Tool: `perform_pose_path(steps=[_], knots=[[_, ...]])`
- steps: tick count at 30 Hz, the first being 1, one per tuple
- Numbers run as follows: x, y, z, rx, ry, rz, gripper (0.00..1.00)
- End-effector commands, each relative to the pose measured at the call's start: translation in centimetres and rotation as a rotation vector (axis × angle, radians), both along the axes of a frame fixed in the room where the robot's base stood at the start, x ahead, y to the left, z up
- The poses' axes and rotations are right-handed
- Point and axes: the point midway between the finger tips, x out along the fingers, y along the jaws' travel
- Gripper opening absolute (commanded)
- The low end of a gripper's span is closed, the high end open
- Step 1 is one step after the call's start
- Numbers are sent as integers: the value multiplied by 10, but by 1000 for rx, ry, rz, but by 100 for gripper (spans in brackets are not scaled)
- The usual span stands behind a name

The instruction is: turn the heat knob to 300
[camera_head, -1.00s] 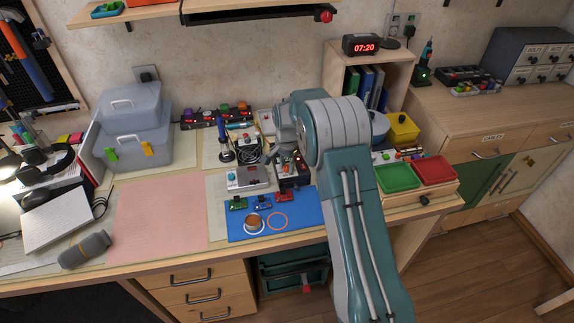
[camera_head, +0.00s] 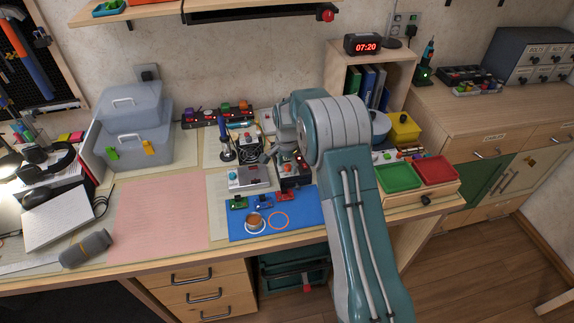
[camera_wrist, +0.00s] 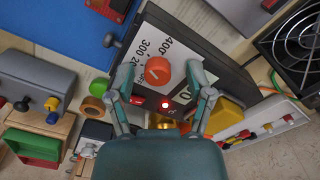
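The heat knob (camera_wrist: 158,71) is a round orange-red knob with a small white mark, on a pale dial plate (camera_wrist: 142,60) printed 200, 300 and 400. I cannot tell which number the mark points to. The dial is on a dark box with a lit red light (camera_wrist: 165,105); the box (camera_head: 296,178) also shows in the head view, partly behind my arm. My gripper (camera_wrist: 162,77) is open, with one finger on each side of the knob. A gap shows on the left; I cannot tell whether the right finger touches it.
A black fan (camera_wrist: 292,50) stands at the right in the wrist view. A blue mat (camera_head: 250,232) with a cup (camera_head: 254,219) lies in front of the box. Red (camera_head: 436,170) and green trays (camera_head: 398,178) are to the right. The pink sheet (camera_head: 160,215) is clear.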

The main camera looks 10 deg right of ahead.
Motion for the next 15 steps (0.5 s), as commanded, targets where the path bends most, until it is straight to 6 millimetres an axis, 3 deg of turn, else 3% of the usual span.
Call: perform_pose_path(steps=[7, 15], knots=[[1, -1, 8, 0, -3, 0, 67], [2, 1, 60, -1, -6, 0, 67]])
